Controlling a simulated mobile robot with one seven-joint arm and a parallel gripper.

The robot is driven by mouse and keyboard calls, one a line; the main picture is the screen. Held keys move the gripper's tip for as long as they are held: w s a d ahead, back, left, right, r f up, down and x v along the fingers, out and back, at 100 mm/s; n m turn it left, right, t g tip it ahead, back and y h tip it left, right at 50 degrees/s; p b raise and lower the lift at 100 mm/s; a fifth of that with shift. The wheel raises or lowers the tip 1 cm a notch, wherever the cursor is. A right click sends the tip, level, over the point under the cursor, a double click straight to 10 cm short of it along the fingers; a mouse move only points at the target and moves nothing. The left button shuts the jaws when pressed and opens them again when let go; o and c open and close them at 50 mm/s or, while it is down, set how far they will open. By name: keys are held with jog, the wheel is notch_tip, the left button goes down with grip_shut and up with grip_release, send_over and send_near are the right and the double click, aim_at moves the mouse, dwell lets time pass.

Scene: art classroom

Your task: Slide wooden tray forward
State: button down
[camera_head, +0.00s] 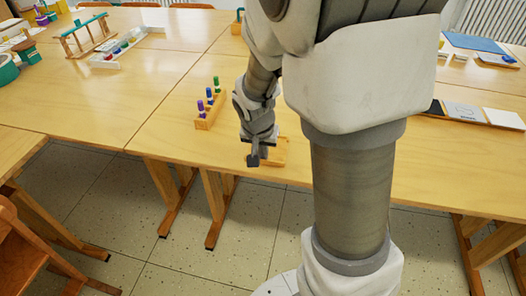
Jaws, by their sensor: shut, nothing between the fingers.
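A small wooden tray (280,152) lies on the light wooden table near its front edge. It is partly hidden behind my gripper and arm. My gripper (254,162) is shut and empty, pointing down at the left side of the tray. I cannot tell whether the fingers touch the tray.
A wooden rack with colored pegs (209,107) stands to the left of my gripper on the table (165,125). A white tray with colored items (125,47) lies farther back left. Flat boards (465,112) lie at the right. A wooden chair (22,245) stands at lower left.

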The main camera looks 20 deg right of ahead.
jog(key=shift+s, duration=0.15)
dwell(0.3)
jog(key=p+v, duration=0.6)
jog(key=v, duration=1.1)
jog(key=s+a+r+n+t+y, duration=0.2)
jog(key=s+r+n, duration=0.45)
jog(key=s, duration=0.55)
notch_tip(320, 180, up, 16)
jog(key=p, duration=1.5)
jog(key=shift+s, duration=0.3)
